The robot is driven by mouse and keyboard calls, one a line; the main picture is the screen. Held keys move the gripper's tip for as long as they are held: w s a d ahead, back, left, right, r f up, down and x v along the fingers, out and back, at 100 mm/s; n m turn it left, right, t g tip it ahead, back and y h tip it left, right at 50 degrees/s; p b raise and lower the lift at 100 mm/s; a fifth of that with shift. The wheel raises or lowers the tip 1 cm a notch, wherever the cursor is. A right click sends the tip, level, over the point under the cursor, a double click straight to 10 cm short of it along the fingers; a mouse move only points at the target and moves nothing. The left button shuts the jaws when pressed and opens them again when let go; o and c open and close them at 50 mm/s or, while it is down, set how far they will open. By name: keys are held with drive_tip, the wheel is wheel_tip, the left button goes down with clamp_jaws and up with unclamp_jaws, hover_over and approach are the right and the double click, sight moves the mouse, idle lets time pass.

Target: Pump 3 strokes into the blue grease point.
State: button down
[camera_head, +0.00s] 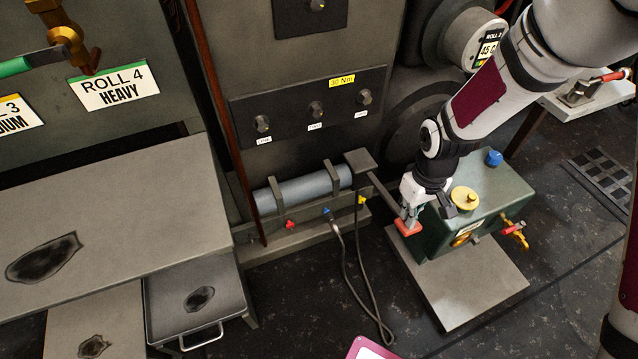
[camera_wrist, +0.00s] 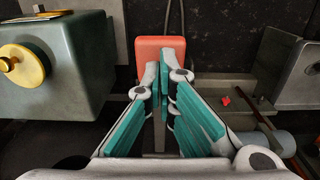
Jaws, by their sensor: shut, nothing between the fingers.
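The grease pump's grey cylinder (camera_head: 304,188) lies in a cradle on the machine's front. Its lever (camera_head: 378,190) slopes down to the right and ends in an orange grip (camera_head: 407,227). The blue grease point (camera_head: 326,211) sits on the low rail. The silver hose end (camera_head: 335,228) is just below it; I cannot tell whether they are joined. My gripper (camera_head: 409,212) is shut and empty, right above the orange grip. In the wrist view, the teal-padded fingers (camera_wrist: 165,72) overlap the orange grip (camera_wrist: 160,49); whether they touch it is unclear.
Red (camera_head: 290,224) and yellow (camera_head: 361,199) grease points flank the blue one. The hose (camera_head: 364,290) loops over the floor. A green box (camera_head: 490,200) with a yellow cap stands on a grey plate (camera_head: 465,295), close beside my gripper. Grey tables fill the left.

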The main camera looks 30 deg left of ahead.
drive_tip(key=shift+f+b, duration=1.65)
drive_tip(key=shift+f, duration=0.85)
drive_tip(key=shift+r, duration=0.1)
drive_tip(key=shift+r+p, duration=3.15)
drive_tip(key=shift+r, duration=1.05)
wheel_tip(320, 180, up, 5)
drive_tip(key=p, duration=0.3)
drive_tip(key=shift+p, duration=0.35)
